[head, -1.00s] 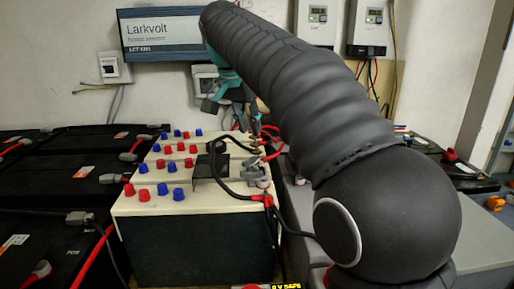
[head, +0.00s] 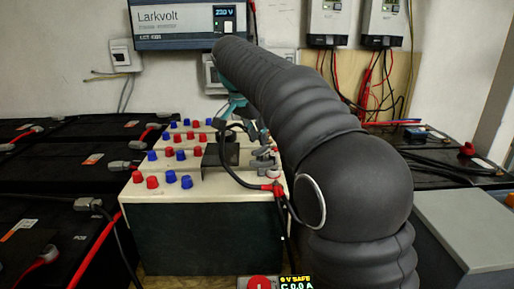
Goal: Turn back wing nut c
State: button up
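A battery with a cream top (head: 140,205) and dark sides stands in the middle, with rows of red and blue caps on it. Grey terminal clamps (head: 264,160) sit at its right edge, with a black cable and a red-sleeved lug (head: 274,189) beside them. I cannot make out which part is wing nut c; it is too small or hidden behind my arm. My gripper (head: 240,112) is at the back right of the battery top, low over it and pointing down. My arm hides much of it, so its fingers and any contact are unclear.
A black bracket (head: 220,157) stands on the battery top, close to my gripper. Black batteries (head: 60,180) with cables fill the left. An inverter reading 230 V (head: 185,24) hangs behind. A small display (head: 296,283) at the bottom reads 0 V SAFE. A grey box (head: 470,225) stands right.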

aim_at(260, 148)
jog(key=shift+x, duration=1.7)
grip_shut()
jog(key=shift+a, duration=0.25)
jog(key=shift+d, duration=0.1)
